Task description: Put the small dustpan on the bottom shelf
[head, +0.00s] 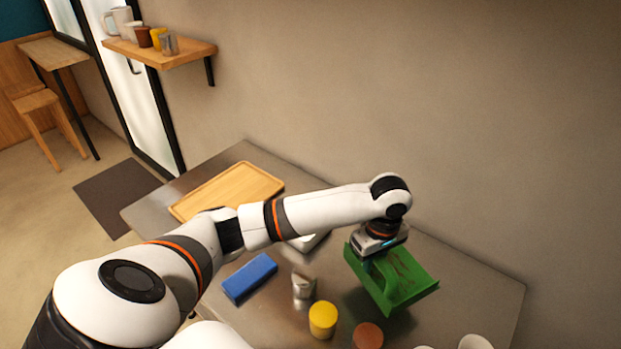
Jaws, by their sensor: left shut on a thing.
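A small green dustpan (408,283) with dark brown marks on it is in the head view, over the right part of the metal table. My left gripper (374,250) is shut on the dustpan at its upper left side and points down. The fingertips are mostly hidden by the gripper body and the dustpan. I cannot tell whether the dustpan touches the table. A wooden wall shelf (170,55) with cups is at the upper left. I cannot tell whether it is the bottom shelf; no other shelf shows. My right gripper is not in view.
The metal table (455,285) holds a wooden tray (230,188), a blue block (249,278), a metal container (303,283), a yellow-topped jar (322,319), a brown-topped jar (368,336) and a white cup (474,342). A wall runs behind the table. A stool (40,103) stands far left.

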